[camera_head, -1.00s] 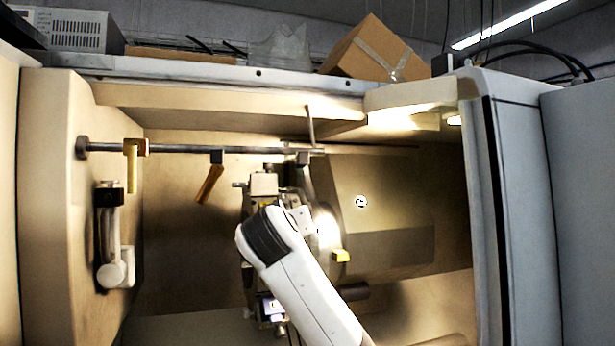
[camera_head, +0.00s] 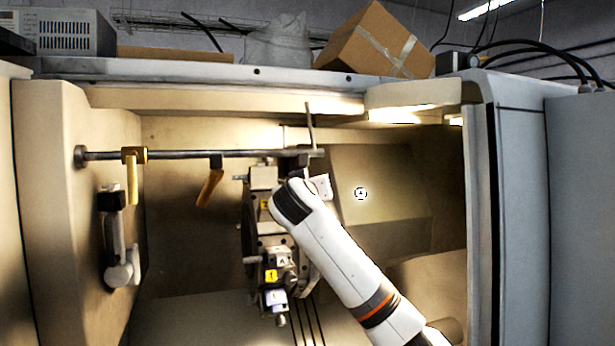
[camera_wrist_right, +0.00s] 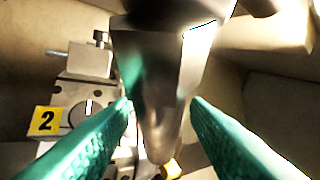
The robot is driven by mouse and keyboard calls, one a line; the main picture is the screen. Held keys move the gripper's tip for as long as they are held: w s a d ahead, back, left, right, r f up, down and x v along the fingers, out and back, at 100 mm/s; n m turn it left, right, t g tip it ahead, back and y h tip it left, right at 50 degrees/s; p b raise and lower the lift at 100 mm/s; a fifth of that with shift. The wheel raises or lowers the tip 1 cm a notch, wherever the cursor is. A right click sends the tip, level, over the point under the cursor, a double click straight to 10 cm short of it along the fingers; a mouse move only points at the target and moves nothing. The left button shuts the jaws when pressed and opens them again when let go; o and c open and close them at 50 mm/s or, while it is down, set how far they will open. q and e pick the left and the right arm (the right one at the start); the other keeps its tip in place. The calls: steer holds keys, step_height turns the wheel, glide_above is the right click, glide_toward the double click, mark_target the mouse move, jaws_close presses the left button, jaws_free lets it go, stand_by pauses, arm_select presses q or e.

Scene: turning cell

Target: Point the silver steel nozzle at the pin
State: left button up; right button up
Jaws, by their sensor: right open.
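The silver steel nozzle (camera_head: 310,128) is a thin grey rod at the right end of the horizontal rail (camera_head: 185,154), pointing up and leaning slightly left. In the right wrist view a large tapered silver metal piece (camera_wrist_right: 165,85), apparently this nozzle, lies between my green fingertips. My right gripper (camera_wrist_right: 160,108) is open around it; I cannot tell if a finger touches it. In the head view its fingers are hidden by my wrist. A short pin-like rod (camera_head: 239,178) sticks out left from the turret; I cannot tell if it is the pin. My left gripper is not in view.
Two brass-coloured nozzles hang from the rail, at the left (camera_head: 132,180) and middle (camera_head: 210,188). The tool turret (camera_head: 256,232) with numbered plates stands beside my wrist. A jointed grey fitting (camera_head: 115,250) is on the left wall.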

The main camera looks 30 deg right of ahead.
steer(key=shift+w+d, duration=0.15)
steer(key=shift+w, duration=0.05)
steer(key=shift+f, duration=0.1)
jaws_close()
steer(key=shift+s, duration=0.1)
